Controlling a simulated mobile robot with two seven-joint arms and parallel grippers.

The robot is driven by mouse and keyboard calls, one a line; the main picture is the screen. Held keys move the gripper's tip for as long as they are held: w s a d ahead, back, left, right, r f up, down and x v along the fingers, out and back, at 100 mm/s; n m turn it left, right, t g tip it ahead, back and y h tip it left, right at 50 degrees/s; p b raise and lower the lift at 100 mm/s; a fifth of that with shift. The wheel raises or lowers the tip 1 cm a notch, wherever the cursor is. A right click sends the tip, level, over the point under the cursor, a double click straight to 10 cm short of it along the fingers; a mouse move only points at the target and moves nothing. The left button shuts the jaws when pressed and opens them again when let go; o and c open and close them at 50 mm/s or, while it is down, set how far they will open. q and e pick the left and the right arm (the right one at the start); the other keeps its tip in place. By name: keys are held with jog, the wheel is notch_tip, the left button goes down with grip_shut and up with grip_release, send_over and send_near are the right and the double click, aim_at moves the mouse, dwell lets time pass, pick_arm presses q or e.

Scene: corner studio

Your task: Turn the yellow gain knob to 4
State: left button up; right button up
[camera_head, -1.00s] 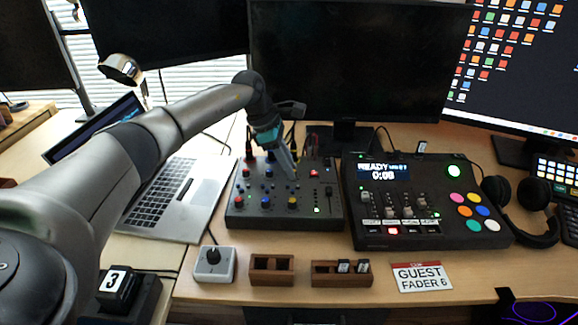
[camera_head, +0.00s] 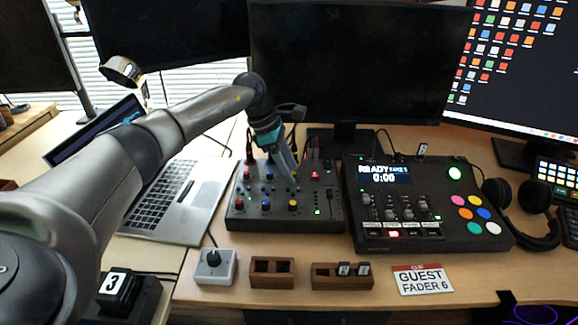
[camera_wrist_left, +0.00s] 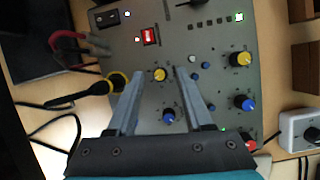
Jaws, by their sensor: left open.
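The grey mixer (camera_head: 315,212) stands on the desk in the head view, with red, blue and yellow knobs. My left gripper (camera_head: 292,178) points down over its upper part and hides some controls there. In the left wrist view my left gripper (camera_wrist_left: 160,72) is open, with a small yellow knob (camera_wrist_left: 159,75) showing between its fingertips. I cannot tell whether the fingers touch it. A larger yellow knob (camera_wrist_left: 240,59) stands apart to the right; it also shows in the head view as the front yellow knob (camera_head: 292,205). No knob's scale is readable.
Blue knobs (camera_wrist_left: 168,115) stand close to the fingers. A black cable with a yellow-ringed plug (camera_wrist_left: 117,82) lies left of them. A fader console (camera_head: 430,215) is right of the mixer, a laptop (camera_head: 170,205) left, and a white knob box (camera_head: 215,265) in front.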

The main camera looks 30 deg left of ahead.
pick_arm(q)
jog(key=shift+a+r, duration=0.1)
jog(key=shift+r, duration=0.1)
jog(key=p+v, duration=0.4)
jog(key=v, duration=1.1)
pick_arm(e)
jog(key=s+d+f, duration=0.4)
jog(key=s+d, duration=0.1)
jog(key=s, duration=0.2)
jog(key=shift+d+f, duration=0.25)
jog(key=shift+f, duration=0.05)
pick_arm(q)
jog(key=shift+f, duration=0.1)
